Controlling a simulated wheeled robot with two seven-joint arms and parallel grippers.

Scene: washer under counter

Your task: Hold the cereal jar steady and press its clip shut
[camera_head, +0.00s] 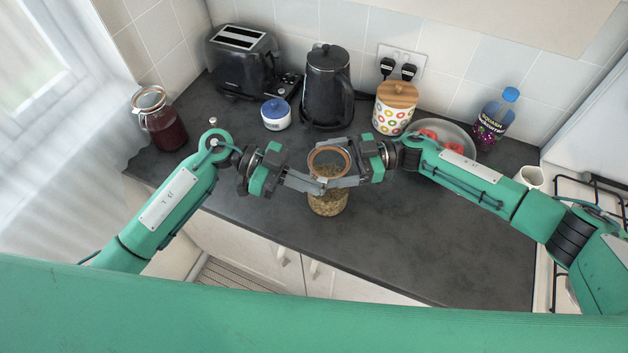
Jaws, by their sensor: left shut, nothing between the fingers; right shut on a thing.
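The cereal jar (328,204) is a glass jar with brownish contents and an orange-rimmed lid (330,150). It stands upright on the dark counter near its front edge. My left gripper (320,187) comes in from the left and is shut and empty, its fingertips at the jar's front near the lid. My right gripper (335,184) comes in from the right and is shut on the jar, its fingers across the jar's upper front. The clip is hidden behind the fingertips, so I cannot tell whether it is open or shut.
Behind the jar stand a black kettle (327,88), a toaster (242,60), a blue-lidded pot (276,115) and a dotted canister (393,112). A red jar (162,122) is at left. A bowl (459,133) and squash bottle (494,118) are at right. The front-right counter (430,240) is clear.

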